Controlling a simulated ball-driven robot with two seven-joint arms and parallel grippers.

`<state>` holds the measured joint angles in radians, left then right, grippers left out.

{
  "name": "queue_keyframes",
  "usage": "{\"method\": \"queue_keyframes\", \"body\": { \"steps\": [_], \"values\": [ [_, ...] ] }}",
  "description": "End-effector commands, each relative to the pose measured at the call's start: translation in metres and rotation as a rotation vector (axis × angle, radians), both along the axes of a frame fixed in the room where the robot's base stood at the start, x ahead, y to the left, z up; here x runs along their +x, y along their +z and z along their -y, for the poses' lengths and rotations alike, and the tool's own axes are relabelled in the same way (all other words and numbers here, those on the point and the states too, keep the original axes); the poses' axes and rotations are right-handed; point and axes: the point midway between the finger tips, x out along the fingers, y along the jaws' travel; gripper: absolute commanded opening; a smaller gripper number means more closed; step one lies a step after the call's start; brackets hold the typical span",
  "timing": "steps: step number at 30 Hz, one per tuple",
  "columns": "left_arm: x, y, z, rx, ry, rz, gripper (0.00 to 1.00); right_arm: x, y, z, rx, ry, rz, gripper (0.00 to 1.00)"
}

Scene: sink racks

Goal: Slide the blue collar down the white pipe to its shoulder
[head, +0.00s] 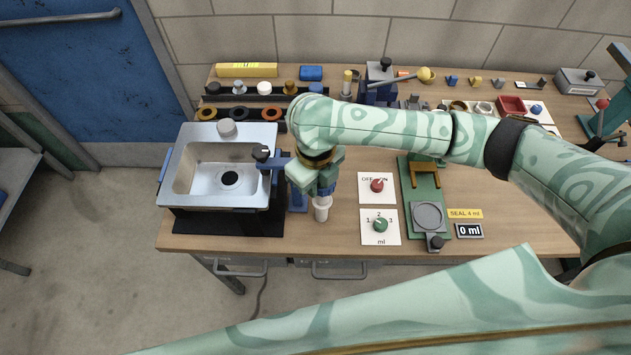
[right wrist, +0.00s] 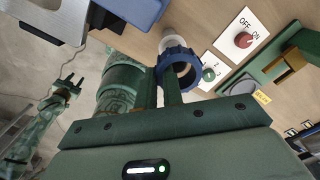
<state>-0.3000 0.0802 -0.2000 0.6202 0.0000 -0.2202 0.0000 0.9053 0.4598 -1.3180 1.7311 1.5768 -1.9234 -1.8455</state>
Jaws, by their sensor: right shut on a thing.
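The blue collar (head: 326,189) is held low under my right gripper (head: 318,180), at the upper end of the white pipe (head: 321,209). The pipe stands upright on the bench, right of the sink. In the right wrist view the collar (right wrist: 181,68) is a ribbed ring at the fingertips of my right gripper (right wrist: 165,82), and the white pipe (right wrist: 171,42) shows just beyond it. I cannot tell whether the ring is around the pipe's end or only above it. My left gripper (right wrist: 69,84) shows far off in the right wrist view, its fingers apart and empty.
The sink (head: 228,178) stands close left of the pipe. Two dial panels, OFF/ON (head: 366,196) and mL (head: 391,235), lie to its right, then a green fixture (head: 423,178). Racks with rings (head: 238,114) are behind. Bare bench lies in front.

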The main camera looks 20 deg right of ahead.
Motion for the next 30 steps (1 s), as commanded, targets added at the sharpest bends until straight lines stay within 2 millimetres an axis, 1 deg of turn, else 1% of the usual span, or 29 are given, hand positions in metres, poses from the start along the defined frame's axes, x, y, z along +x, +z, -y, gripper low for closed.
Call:
{"method": "queue_keyframes", "body": {
  "steps": [11, 14, 15, 17, 18, 26, 28, 30],
  "values": [
    [-0.001, -0.005, 0.0, -0.001, 0.0, -0.001, 0.36, 0.0, -0.01, 0.0, 0.0, 0.0, -0.001, 0.0],
    [0.0, -0.004, 0.0, 0.0, 0.0, -0.001, 0.36, 0.0, -0.01, 0.0, 0.0, 0.001, -0.001, 0.0],
    [0.0, -0.004, 0.0, 0.0, 0.0, -0.001, 0.36, 0.0, -0.01, 0.0, 0.0, 0.0, -0.001, 0.14],
    [0.0, -0.004, 0.0, 0.0, 0.0, -0.001, 0.36, 0.0, -0.01, 0.0, 0.0, 0.0, -0.001, 0.31],
    [0.0, -0.004, 0.0, -0.001, 0.0, -0.001, 0.36, 0.0, -0.01, 0.0, 0.0, 0.0, -0.001, 0.34],
    [0.0, -0.004, 0.0, -0.001, 0.0, -0.001, 0.36, -0.001, -0.01, 0.001, -0.001, 0.0, -0.003, 0.34],
    [0.0, -0.002, 0.0, 0.0, 0.0, -0.001, 0.36, 0.0, -0.007, 0.001, -0.002, -0.001, -0.001, 0.34],
    [0.0, 0.001, 0.0, 0.0, 0.0, 0.0, 0.36, 0.0, 0.003, 0.001, -0.002, 0.0, 0.0, 0.34]
  ]
}}
